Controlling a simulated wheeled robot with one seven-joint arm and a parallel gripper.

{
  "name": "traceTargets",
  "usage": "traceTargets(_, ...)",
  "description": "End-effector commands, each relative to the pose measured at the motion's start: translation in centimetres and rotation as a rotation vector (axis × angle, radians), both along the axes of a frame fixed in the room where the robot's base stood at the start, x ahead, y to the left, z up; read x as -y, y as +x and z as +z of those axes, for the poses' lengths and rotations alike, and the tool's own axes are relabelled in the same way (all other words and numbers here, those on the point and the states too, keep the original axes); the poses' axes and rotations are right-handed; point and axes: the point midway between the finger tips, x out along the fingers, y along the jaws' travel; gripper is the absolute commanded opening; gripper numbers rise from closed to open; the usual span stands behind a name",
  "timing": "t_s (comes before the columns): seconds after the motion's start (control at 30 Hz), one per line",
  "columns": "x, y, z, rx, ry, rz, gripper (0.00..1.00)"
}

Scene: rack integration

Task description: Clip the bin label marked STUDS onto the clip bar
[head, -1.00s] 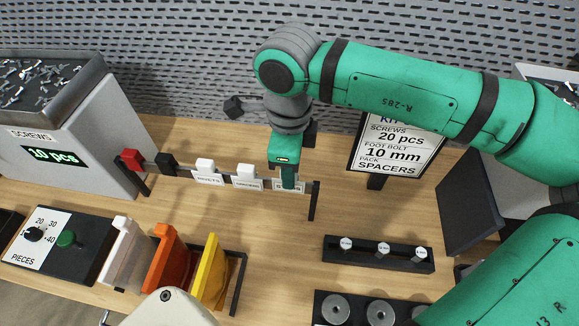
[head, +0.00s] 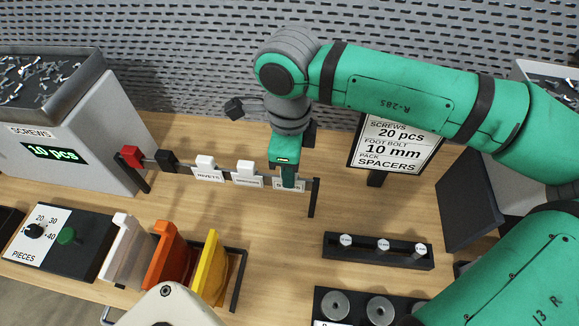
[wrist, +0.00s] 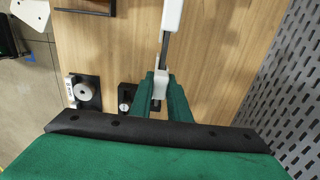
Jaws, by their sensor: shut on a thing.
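The clip bar (head: 187,170) is a thin dark rail on posts, running across the middle of the head view. My gripper (head: 288,180) points down at its right end and is shut on a white bin label (head: 299,185). The fingers cover most of the label's text, so I cannot read it in full. In the wrist view my fingertips (wrist: 161,92) pinch the white label (wrist: 161,82), in line with the bar (wrist: 164,48). The label appears to sit at the bar; whether it is fully seated I cannot tell.
A RIVETS label (head: 207,170) and another white label (head: 246,174) sit on the bar to the left, with a black clip (head: 166,161) and red clip (head: 130,156) beyond. An order sign (head: 398,147) stands behind right. Coloured holders (head: 165,255) stand in front left.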

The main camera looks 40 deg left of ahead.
Motion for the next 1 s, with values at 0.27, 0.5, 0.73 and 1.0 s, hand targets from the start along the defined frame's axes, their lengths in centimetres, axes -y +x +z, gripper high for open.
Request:
traceTargets(0.27,0.0,0.0,-0.2,-0.001,0.001,0.000,0.38)
traceTargets(0.5,0.0,0.0,-0.1,0.000,0.000,0.000,0.38)
traceTargets(0.73,-0.1,0.1,2.3,0.003,0.002,-0.003,0.38)
traceTargets(1.0,0.0,0.0,7.3,0.002,0.000,-0.002,0.38)
